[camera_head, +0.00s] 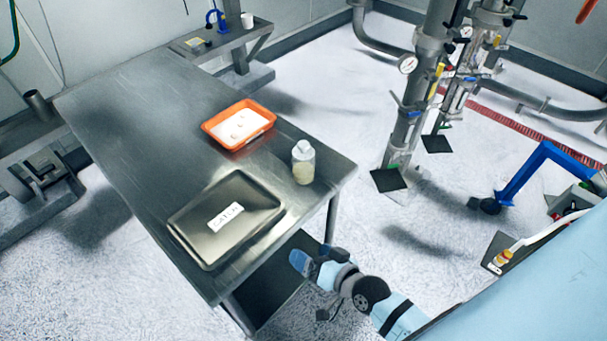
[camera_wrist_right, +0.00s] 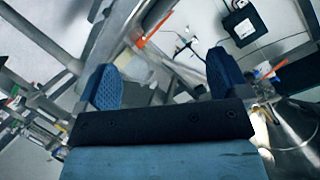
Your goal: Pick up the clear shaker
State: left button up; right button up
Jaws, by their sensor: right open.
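The clear shaker (camera_head: 303,163) is a pale, see-through bottle with a whitish cap. It stands upright on the steel table (camera_head: 130,100), near the table's right edge. My right gripper (camera_head: 300,260) is below and in front of the shaker in the head view, by the table's front right side and apart from the shaker. In the right wrist view the blue fingers of my right gripper (camera_wrist_right: 163,88) stand wide apart with nothing held between them. The shaker cannot be made out in the wrist view. My left gripper is not in view.
The table's left part is bare. Steel pipes with a gauge (camera_head: 407,64) rise at the right.

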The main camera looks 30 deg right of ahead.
jog(key=w+d+r+m+t+h+b, duration=0.1)
jog(key=w+d+m+t+h+b, duration=0.15)
jog(key=w+m+t+b, duration=0.7)
jog(key=m+g+h+b, duration=0.5)
jog(key=m+g+b, duration=0.1)
jog(key=m, duration=1.8)
send_near(307, 175)
jog(key=shift+t, duration=0.25)
jog(key=w, duration=0.2)
jog(key=w+d, duration=0.1)
jog(key=w, duration=0.4)
jog(key=shift+d+f, duration=0.3)
jog(key=w, duration=0.5)
jog(key=shift+w+d, duration=0.35)
jog(key=shift+d, duration=0.05)
jog(key=c, duration=1.1)
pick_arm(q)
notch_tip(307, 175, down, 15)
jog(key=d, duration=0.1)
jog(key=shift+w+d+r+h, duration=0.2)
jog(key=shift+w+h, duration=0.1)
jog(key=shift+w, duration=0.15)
pick_arm(e)
jog(key=shift+o, duration=0.2)
jog(key=shift+r, duration=0.15)
